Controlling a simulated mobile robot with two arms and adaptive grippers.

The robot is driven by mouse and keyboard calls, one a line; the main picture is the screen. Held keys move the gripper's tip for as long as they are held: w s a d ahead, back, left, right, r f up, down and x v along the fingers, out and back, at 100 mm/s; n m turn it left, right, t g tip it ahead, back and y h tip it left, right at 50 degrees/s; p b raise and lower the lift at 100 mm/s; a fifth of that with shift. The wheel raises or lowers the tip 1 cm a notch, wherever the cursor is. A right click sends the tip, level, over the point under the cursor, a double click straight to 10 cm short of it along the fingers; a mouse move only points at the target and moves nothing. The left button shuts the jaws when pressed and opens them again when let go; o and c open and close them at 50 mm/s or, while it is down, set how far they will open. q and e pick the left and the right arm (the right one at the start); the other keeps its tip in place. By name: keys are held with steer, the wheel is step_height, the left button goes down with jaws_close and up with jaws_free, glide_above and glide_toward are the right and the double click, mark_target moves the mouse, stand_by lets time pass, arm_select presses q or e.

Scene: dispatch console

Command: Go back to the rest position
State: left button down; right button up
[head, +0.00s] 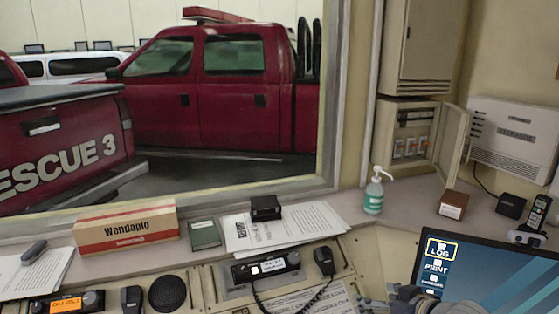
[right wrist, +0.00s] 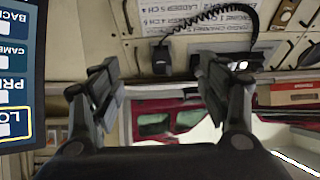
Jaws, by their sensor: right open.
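My right gripper (head: 412,297) shows only in part at the bottom edge of the head view, in front of the lower left corner of the monitor (head: 490,275). In the right wrist view my right gripper (right wrist: 160,82) has its two fingers wide apart with nothing between them. That view is upside down, and the console panel with the radio (right wrist: 238,66) and its coiled cord lies beyond the fingers. My left gripper is in neither view.
On the console are a radio (head: 265,268), a hand microphone (head: 324,261) and an orange-lit unit (head: 67,303). The ledge holds a Wendaplo box (head: 126,228), a green book (head: 204,234), a sanitizer bottle (head: 374,196), a brown box (head: 453,204) and a cordless phone (head: 536,214).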

steer(key=s+a+f+g+h, duration=0.1)
steer(key=s+a+f+g, duration=0.3)
steer(key=s+f, duration=0.9)
steer(key=s+d+f+m+g+h, duration=0.1)
steer(key=s+f+g, duration=0.1)
steer(key=s, duration=0.8)
steer(key=s+d+f+m+g+h, duration=0.1)
steer(key=s+h, duration=0.1)
steer(key=s, duration=0.9)
step_height(320, 180, down, 26)
steer(key=g, duration=0.1)
steer(key=s+d+f+g, duration=0.1)
steer(key=s+d+f, duration=0.1)
steer(key=s+f, duration=1.4)
steer(key=shift+s+d+f+g, duration=0.2)
steer(key=shift+s+f+g, duration=0.15)
steer(key=shift+s, duration=0.45)
